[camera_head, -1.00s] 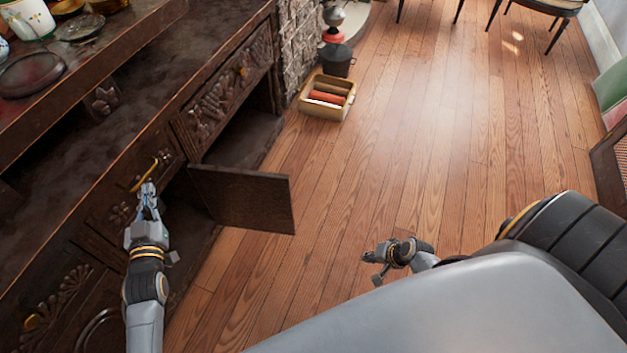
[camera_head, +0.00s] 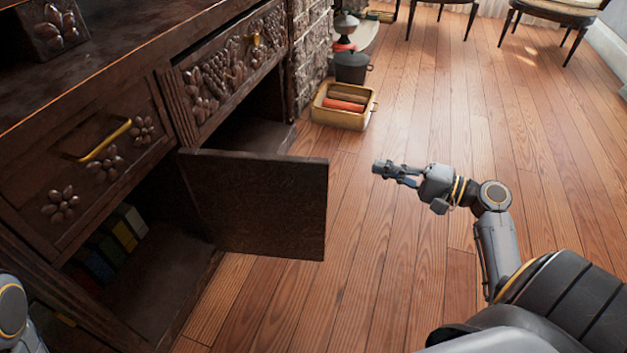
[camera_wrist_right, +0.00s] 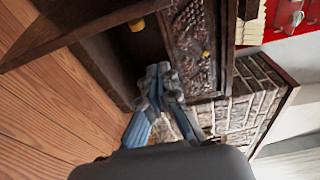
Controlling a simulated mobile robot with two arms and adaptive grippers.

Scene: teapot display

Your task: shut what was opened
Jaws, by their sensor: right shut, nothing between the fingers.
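A dark wooden cabinet door (camera_head: 265,205) stands swung open, out over the floor, with books (camera_head: 115,245) inside the cabinet behind it. The door also shows at the upper left of the right wrist view (camera_wrist_right: 75,32). Above the opening, a drawer front (camera_head: 85,160) with a brass handle (camera_head: 105,140) looks flush. My right gripper (camera_head: 378,169) is shut and empty, to the right of the door's free edge and apart from it. Its closed fingers (camera_wrist_right: 158,82) also show in the right wrist view. Only a link of my left arm shows at the lower left; its gripper is out of view.
A second compartment (camera_head: 250,130) lies open under a carved drawer (camera_head: 235,70). A yellow box of logs (camera_head: 342,105) and a dark bucket (camera_head: 351,67) stand by the stone hearth. Chairs (camera_head: 550,15) stand far back. The wooden floor right of the door is clear.

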